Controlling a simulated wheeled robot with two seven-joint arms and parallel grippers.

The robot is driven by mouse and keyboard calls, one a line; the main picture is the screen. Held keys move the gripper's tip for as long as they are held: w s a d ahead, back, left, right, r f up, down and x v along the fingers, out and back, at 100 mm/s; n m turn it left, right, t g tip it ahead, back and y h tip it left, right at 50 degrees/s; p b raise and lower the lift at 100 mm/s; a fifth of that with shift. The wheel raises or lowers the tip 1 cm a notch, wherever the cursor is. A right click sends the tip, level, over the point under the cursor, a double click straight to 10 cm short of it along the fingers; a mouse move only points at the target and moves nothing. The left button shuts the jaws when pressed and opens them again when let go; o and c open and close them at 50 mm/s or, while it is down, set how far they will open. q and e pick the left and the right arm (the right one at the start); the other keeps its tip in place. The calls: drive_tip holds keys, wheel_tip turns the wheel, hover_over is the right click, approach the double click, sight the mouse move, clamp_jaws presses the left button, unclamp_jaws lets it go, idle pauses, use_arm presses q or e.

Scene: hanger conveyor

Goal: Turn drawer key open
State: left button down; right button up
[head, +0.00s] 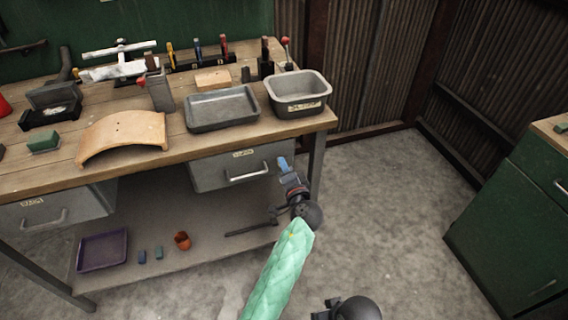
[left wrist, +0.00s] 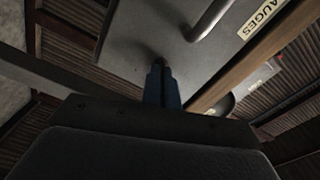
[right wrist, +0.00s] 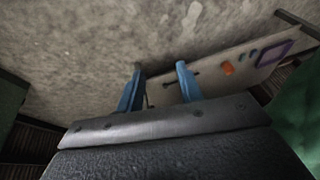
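The grey drawer (head: 220,172) under the right end of the workbench is shut. It has a bar handle (head: 248,174) and a label, which reads GAUGES in the left wrist view. My left gripper (head: 283,163) is at the right end of the drawer front. In the left wrist view its blue fingers (left wrist: 161,82) are together, with their tips at a small dark drawer key (left wrist: 158,62) on the drawer front. The fingers hide most of the key. My right gripper (right wrist: 158,76) is open and empty, above the concrete floor.
A second drawer (head: 60,210) is at left. The lower shelf (head: 205,240) holds a purple tray (head: 102,250) and an orange cup (head: 182,240). A grey bin (head: 298,92) and tray (head: 222,108) stand on the bench. A green cabinet (head: 510,220) is at right, with clear floor between.

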use_arm(q)
drive_tip(key=shift+f+m+p, duration=0.1)
drive_tip(key=shift+m+p, duration=0.75)
drive_tip(key=shift+m, duration=1.05)
use_arm(e)
drive_tip(key=shift+g+h, duration=0.3)
drive_tip(key=shift+g, duration=0.1)
drive_tip(key=shift+s+d+r, duration=0.2)
drive_tip(key=shift+d+r, duration=0.45)
drive_tip(key=shift+r, duration=0.25)
drive_tip(key=shift+s+d+r, duration=0.15)
drive_tip(key=shift+d+r, duration=0.5)
drive_tip(key=shift+r, duration=0.2)
drive_tip(key=shift+s+d, duration=0.25)
drive_tip(key=shift+d, duration=0.05)
use_arm(q)
drive_tip(key=c, duration=1.7)
unclamp_jaws()
drive_tip(key=shift+d, duration=0.1)
use_arm(e)
drive_tip(key=shift+f, duration=0.2)
use_arm(q)
drive_tip(key=shift+s, duration=0.1)
use_arm(e)
drive_tip(key=shift+a, duration=0.2)
